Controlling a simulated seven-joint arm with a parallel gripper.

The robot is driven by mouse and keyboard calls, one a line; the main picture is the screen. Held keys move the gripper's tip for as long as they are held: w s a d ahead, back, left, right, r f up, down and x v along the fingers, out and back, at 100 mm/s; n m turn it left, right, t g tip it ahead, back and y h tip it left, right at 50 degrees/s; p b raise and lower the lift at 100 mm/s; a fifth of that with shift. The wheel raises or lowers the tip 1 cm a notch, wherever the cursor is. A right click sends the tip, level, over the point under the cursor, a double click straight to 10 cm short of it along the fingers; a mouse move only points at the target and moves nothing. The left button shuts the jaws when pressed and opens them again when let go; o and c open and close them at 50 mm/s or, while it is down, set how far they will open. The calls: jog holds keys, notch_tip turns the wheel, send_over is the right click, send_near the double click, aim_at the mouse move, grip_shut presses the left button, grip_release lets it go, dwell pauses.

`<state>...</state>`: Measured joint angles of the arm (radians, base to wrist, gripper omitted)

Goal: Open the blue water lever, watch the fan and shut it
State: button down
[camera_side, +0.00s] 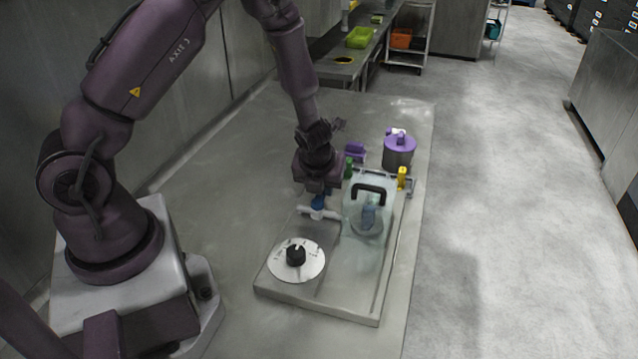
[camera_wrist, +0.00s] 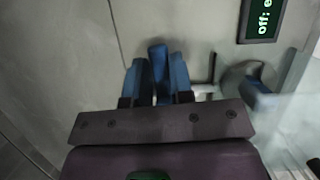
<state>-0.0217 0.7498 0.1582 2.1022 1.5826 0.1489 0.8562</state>
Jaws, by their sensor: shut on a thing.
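The blue water lever (camera_side: 318,202) sits on a white pipe fitting at the back left of the grey unit. My gripper (camera_side: 316,188) reaches down onto it from above. In the wrist view the blue lever (camera_wrist: 157,52) stands between the two blue fingers of my gripper (camera_wrist: 159,72), which are shut on it. The fan (camera_side: 367,217) appears as a bluish shape on a round base behind a clear cover (camera_side: 362,255) with a black handle. Part of it shows in the wrist view (camera_wrist: 258,88). I cannot tell whether it turns.
A dial (camera_side: 296,256) with a black knob is at the unit's front left. A purple-lidded pot (camera_side: 398,150) stands behind the unit, near green and yellow (camera_side: 402,178) parts. The table left of the unit is clear.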

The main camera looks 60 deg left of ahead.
jog(key=shift+w+d+m, duration=0.1)
jog(key=shift+d+m, duration=0.05)
jog(key=shift+m, duration=0.35)
jog(key=c, duration=1)
grip_release()
jog(key=shift+t, duration=0.3)
jog(key=shift+v, duration=1.55)
notch_tip(320, 180, up, 7)
